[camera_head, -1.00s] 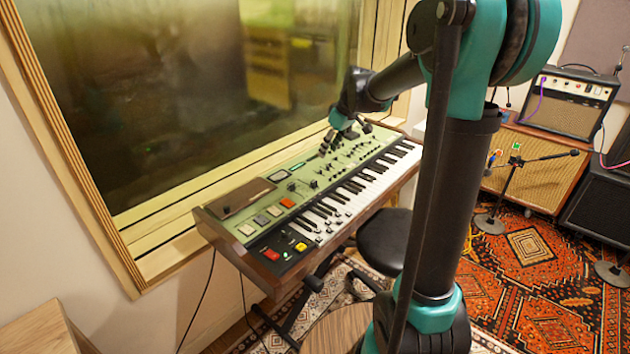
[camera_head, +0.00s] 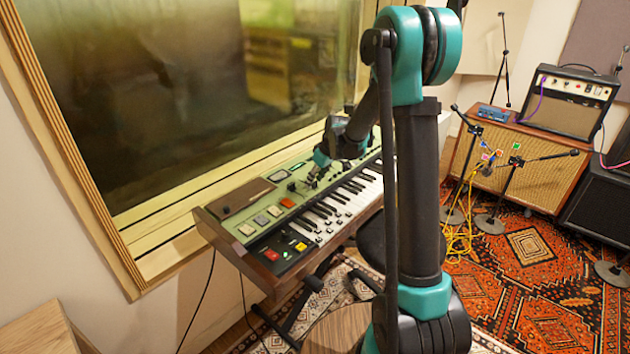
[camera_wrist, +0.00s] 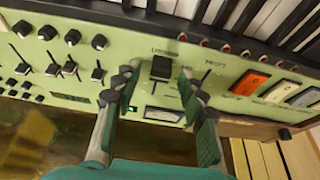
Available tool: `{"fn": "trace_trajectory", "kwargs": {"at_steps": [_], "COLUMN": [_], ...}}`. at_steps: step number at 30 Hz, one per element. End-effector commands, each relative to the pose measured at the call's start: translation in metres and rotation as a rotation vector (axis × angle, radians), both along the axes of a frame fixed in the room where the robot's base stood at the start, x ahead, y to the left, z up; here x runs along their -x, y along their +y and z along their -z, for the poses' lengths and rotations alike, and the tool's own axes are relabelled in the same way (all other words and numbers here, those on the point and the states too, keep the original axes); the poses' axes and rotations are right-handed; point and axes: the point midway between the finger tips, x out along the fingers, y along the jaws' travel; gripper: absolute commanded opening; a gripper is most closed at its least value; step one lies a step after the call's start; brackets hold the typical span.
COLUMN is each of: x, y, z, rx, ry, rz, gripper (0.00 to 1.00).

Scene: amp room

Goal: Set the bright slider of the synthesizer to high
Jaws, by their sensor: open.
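The synthesizer (camera_head: 240,222) has a pale green panel and stands below the window. In the wrist view its panel (camera_wrist: 215,60) appears upside down. A slider with a black cap (camera_wrist: 161,68) stands between the two fingertips of my gripper (camera_wrist: 158,76). Its slot runs below the cap in the picture, and the small label above it is too blurred to read surely. My gripper is open, with one finger on each side of the cap; I cannot tell whether either touches it. In the head view my gripper (camera_head: 317,174) is over the panel's middle, partly hidden by my arm.
Several other slider caps and knobs (camera_wrist: 73,37) lie left of my gripper in the wrist view. Coloured buttons (camera_wrist: 249,83) lie to the right. The keys (camera_head: 345,196) run along the near side. A window (camera_head: 200,90) rises behind. An amplifier (camera_head: 568,102) stands far right.

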Motion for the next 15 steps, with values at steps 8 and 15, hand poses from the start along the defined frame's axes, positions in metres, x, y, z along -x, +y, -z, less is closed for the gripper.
{"fn": "trace_trajectory", "kwargs": {"at_steps": [8,15], "x": [-0.001,-0.0011], "y": [0.0012,0.0012], "z": [0.0044,0.0042], "rx": [0.0,0.0], "ry": [0.0,0.0], "rz": [0.0,0.001], "gripper": [0.41,0.24]}}
